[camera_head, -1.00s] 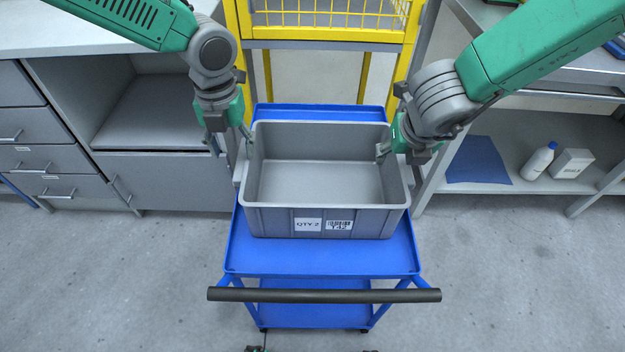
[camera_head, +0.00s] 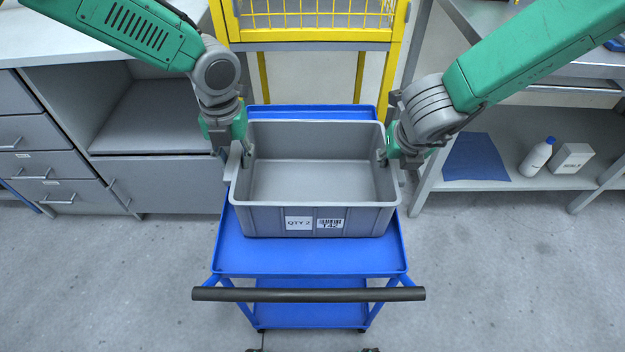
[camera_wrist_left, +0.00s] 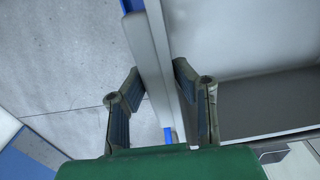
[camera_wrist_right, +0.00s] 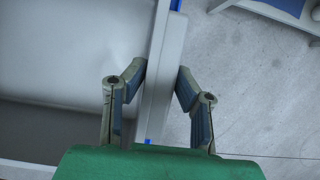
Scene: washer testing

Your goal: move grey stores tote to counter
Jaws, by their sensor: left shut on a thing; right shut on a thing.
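The grey tote (camera_head: 340,224) sits upright on the top shelf of the blue cart (camera_head: 310,258). It looks empty inside, and its front bears a "QTY 2" label and a barcode label. My left gripper (camera_head: 240,160) is shut on the left wall rim; the left wrist view shows that wall (camera_wrist_left: 160,75) between its fingers. My right gripper (camera_head: 386,157) is shut on the right wall rim; the right wrist view shows that wall (camera_wrist_right: 160,90) between its fingers. A white counter (camera_head: 80,38) stands at the left.
The cart's dark handle (camera_head: 308,294) crosses in front. A yellow wire-basket frame (camera_head: 320,35) stands behind the cart. At the right, a grey shelf unit (camera_head: 500,186) holds a white bottle (camera_head: 537,157), a white box (camera_head: 571,158) and a blue sheet (camera_head: 474,158). Floor (camera_head: 510,280) is clear on both sides.

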